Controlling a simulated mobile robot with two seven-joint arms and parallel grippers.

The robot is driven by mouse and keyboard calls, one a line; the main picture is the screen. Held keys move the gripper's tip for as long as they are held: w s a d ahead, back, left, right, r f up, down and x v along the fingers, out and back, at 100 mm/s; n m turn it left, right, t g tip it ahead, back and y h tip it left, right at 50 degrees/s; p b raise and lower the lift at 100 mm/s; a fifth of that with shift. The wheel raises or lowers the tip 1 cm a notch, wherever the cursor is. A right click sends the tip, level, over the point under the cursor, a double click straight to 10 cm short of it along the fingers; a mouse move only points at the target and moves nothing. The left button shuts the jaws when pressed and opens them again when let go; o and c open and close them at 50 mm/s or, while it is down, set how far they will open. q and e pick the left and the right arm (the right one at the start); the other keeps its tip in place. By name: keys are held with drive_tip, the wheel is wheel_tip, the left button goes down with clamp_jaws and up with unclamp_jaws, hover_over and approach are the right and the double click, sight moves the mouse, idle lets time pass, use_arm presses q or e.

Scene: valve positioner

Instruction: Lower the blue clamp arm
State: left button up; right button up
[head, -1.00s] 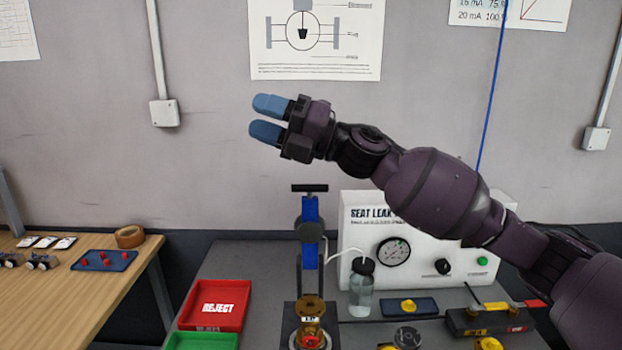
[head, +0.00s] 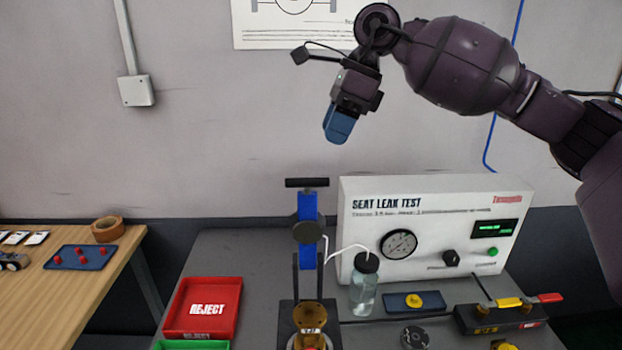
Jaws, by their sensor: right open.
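The blue clamp arm (head: 308,230) stands upright on its post behind the brass valve body (head: 310,318), with a black crossbar handle (head: 307,183) at its top. The valve sits on a dark fixture base at the bottom of the head view, partly cut off. My right gripper (head: 339,124) hangs above and slightly right of the clamp's handle, blue fingertips pointing down, apart from it. It is open and empty; the fingers overlap in this view. My left gripper is not in view.
The white seat leak test box (head: 365,205) with gauge stands right of the clamp. A clear bottle (head: 363,285) with a tube stands in front of it. A red reject tray (head: 203,308) lies left, with bench space between. A toggle-handled fixture (head: 500,315) is at right.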

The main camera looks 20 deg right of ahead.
sight(312, 181)
drive_tip(key=x, duration=1.1)
drive_tip(key=shift+p, duration=0.4)
clamp_jaws()
